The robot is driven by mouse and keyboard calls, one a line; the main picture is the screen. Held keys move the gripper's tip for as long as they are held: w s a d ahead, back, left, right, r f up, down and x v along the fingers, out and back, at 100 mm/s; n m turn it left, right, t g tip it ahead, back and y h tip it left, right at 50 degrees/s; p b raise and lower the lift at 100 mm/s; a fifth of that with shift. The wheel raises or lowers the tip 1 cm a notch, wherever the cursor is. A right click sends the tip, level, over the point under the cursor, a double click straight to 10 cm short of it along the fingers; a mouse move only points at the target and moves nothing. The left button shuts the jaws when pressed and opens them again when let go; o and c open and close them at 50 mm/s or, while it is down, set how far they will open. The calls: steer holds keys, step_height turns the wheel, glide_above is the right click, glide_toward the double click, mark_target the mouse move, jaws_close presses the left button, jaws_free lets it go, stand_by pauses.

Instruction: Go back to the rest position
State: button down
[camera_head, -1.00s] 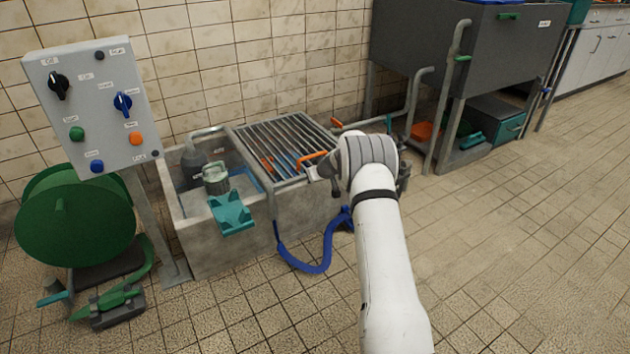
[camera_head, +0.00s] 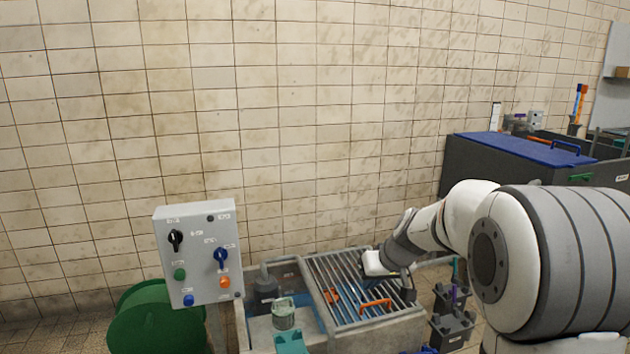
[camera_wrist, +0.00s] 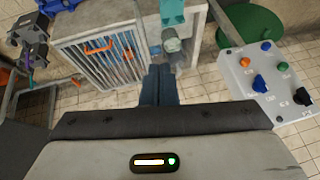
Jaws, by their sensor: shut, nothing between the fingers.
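My gripper (camera_wrist: 160,72) shows in the wrist view as two blue-grey fingers pressed together, with nothing between them. It points toward the concrete basin (camera_wrist: 190,48) and hangs above it, apart from it. In the head view my arm comes in from the right and bends toward the metal grating (camera_head: 345,275) on the basin; the fingers are hard to make out there. An orange handle (camera_head: 376,303) lies on the grating and shows in the wrist view too (camera_wrist: 98,48).
A grey control panel (camera_head: 200,256) with knobs and buttons stands left of the basin, above a green hose reel (camera_head: 155,320). A dark tank with a blue lid (camera_head: 525,148) stands at the right. The tiled wall (camera_head: 290,120) is behind.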

steer(key=s+d+r+m+g+h+p, duration=0.1)
steer(key=s+r+p, duration=0.7)
steer(key=s, duration=0.6)
steer(key=s+d+r+m+g+h+p, duration=0.1)
steer(key=s+r+h+p, duration=0.1)
steer(key=s+r+p, duration=0.6)
steer(key=s+r, duration=0.3)
steer(key=s, duration=0.3)
steer(key=shift+s+m, duration=0.3)
steer(key=shift+s, duration=0.1)
